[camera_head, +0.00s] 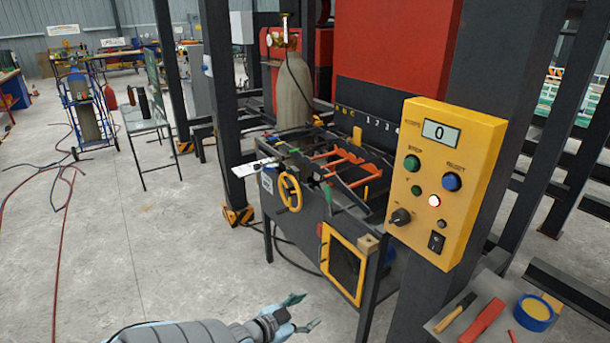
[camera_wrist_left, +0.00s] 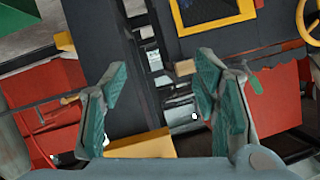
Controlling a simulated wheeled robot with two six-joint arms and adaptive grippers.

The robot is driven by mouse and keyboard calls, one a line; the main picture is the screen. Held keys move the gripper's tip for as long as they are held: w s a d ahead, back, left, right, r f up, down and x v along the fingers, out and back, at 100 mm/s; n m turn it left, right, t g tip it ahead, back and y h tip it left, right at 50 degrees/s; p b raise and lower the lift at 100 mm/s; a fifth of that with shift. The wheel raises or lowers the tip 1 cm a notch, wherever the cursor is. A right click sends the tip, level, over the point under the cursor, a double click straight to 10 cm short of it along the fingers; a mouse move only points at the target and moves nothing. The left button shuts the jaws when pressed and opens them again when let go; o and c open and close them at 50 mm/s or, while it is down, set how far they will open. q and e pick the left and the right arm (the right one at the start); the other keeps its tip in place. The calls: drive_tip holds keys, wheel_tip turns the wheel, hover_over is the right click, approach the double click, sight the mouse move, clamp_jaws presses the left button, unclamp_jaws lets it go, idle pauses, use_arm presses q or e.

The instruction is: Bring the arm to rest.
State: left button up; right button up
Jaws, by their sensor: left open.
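My left gripper (camera_head: 304,312) reaches in from the bottom of the head view, over the bare concrete floor in front of the machine. Its fingers are apart and nothing is between them. In the left wrist view the two green-padded fingers (camera_wrist_left: 158,105) stand wide apart, with dark machine parts behind the gap. My left arm (camera_head: 180,333) shows at the bottom edge of the head view. My right gripper does not show in either view.
A machine with a yellow handwheel (camera_head: 290,192) stands ahead. A yellow control box (camera_head: 447,180) reading 0 hangs on a dark post to the right. A small table (camera_head: 470,300) with blue tape (camera_head: 533,312) is at lower right. Floor at left is open, with red hoses (camera_head: 62,260).

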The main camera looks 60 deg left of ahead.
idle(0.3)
use_arm(q)
drive_tip(key=s+d+f+g, duration=0.2)
drive_tip(key=s+f+g, duration=0.6)
drive_tip(key=s+f, duration=1.1)
drive_tip(key=s+d+f+n+g, duration=0.1)
drive_tip(key=s+d+f+g, duration=0.3)
drive_tip(key=s+d+f, duration=0.5)
drive_tip(key=d+f+h, duration=0.1)
drive_tip(key=d, duration=0.9)
drive_tip(key=shift+s+d+f+h+b, duration=0.2)
drive_tip(key=shift+d+h+b, duration=0.1)
drive_tip(key=shift+b, duration=0.05)
